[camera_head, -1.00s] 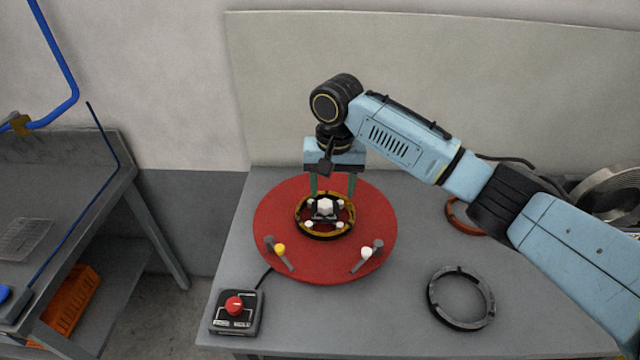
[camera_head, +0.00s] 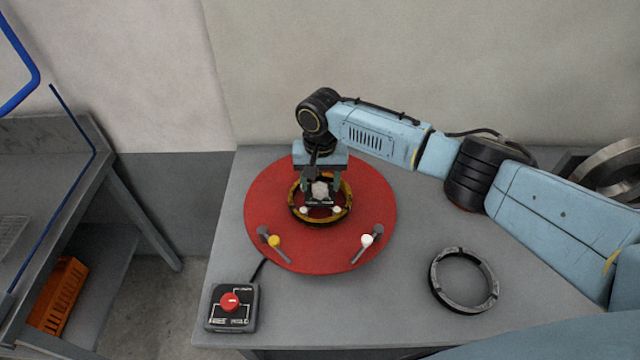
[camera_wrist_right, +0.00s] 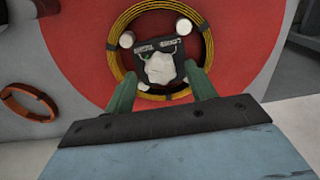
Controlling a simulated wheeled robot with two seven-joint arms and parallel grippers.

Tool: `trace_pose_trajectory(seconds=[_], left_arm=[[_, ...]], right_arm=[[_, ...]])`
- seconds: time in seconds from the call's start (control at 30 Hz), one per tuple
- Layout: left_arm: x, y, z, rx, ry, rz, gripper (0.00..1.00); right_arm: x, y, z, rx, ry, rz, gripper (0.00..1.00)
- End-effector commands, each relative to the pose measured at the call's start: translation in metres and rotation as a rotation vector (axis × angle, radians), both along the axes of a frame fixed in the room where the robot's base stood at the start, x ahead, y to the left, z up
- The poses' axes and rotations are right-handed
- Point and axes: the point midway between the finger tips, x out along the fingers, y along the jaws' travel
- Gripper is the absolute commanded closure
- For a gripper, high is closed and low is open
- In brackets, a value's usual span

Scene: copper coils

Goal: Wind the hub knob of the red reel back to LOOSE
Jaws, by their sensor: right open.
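The red reel (camera_head: 270,220) is a big round disc on the grey table. A copper coil (camera_head: 294,208) with dark and yellow windings lies around its hub. The pale hub knob (camera_head: 320,189) stands in the middle; it also shows in the right wrist view (camera_wrist_right: 160,70), on a dark plate (camera_wrist_right: 140,48) with lettering too small to read. My right gripper (camera_head: 321,188) is over the hub, its green fingers apart. In the right wrist view the fingertips (camera_wrist_right: 160,82) are on either side of the knob's near part; I cannot tell if they touch it. My left gripper is out of view.
A control box (camera_head: 245,318) with a red button (camera_head: 229,301) stands at the table's front left. A dark ring (camera_head: 436,277) lies to the right of the reel.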

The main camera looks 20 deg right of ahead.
Motion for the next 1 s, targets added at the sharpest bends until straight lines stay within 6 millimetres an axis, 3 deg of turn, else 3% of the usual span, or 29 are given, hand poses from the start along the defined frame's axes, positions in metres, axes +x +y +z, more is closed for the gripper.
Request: trace_pose_trajectory(seconds=[0.13, 0.47, 0.8, 1.0], left_arm=[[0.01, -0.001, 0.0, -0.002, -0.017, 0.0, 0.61], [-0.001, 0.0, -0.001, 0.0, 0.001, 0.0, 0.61], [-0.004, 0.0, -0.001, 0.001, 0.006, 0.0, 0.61], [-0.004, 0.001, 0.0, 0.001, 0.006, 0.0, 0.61]], right_arm=[[0.0, 0.0, -0.013, 0.0, 0.0, 0.0, 0.44], [0.0, 0.0, -0.017, 0.001, -0.001, 0.001, 0.44], [0.0, 0.0, -0.017, 0.001, -0.001, 0.001, 0.86], [0.0, 0.0, -0.017, 0.001, 0.0, 0.008, 0.89]])
